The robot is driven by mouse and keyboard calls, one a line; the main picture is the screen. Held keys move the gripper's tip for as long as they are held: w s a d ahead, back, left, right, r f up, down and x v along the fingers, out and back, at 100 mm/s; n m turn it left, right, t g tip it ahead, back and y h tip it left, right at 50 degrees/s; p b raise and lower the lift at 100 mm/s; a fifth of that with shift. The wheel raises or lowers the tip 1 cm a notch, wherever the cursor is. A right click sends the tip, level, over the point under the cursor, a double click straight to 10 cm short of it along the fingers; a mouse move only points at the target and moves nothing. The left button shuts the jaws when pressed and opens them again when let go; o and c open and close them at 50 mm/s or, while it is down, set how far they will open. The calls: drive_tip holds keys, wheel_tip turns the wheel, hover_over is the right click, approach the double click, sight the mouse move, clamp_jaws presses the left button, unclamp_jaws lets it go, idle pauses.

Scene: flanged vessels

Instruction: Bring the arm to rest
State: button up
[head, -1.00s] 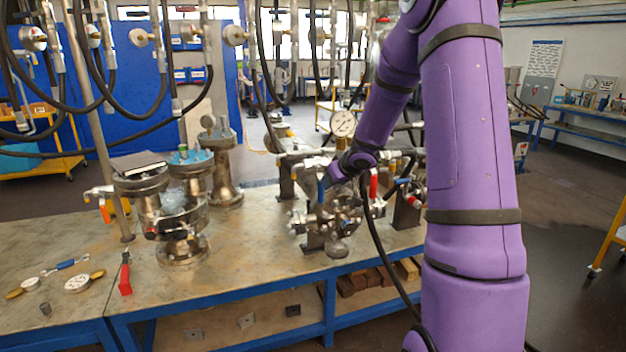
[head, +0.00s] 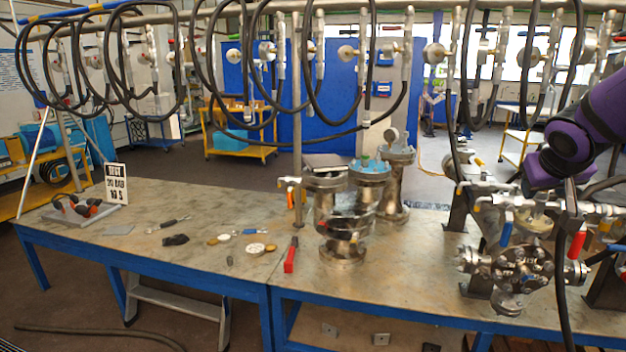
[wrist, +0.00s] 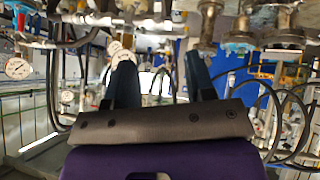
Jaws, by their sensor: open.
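My purple arm (head: 590,125) enters at the right edge of the head view, its wrist end above the valve manifold (head: 520,262) on the bench. I cannot make out the fingers there. In the wrist view my gripper (wrist: 161,72) shows two dark fingers spread apart, with nothing between them. That view looks upside down, with vessels and pipework hanging from its top edge. The flanged vessels (head: 345,222) stand upright on the bench left of the arm, apart from it.
The bench (head: 210,262) has a clear stretch at left, with small tools and gauges lying on it. A red-handled tool (head: 290,256) lies near its front edge. Black hoses (head: 205,60) hang from an overhead pipe. A sign (head: 116,184) stands at the far left.

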drive_tip(key=s+a+n+g+y, duration=0.1)
drive_tip(key=s+a+y, duration=0.1)
drive_tip(key=s+a, duration=0.5)
drive_tip(key=s+a+r+g+y, duration=0.1)
drive_tip(key=s+a, duration=0.5)
drive_tip(key=s, duration=0.8)
drive_tip(key=shift+s+a+r+n+y, duration=0.25)
drive_tip(key=shift+a+n+y, duration=0.15)
drive_tip(key=shift+y, duration=0.3)
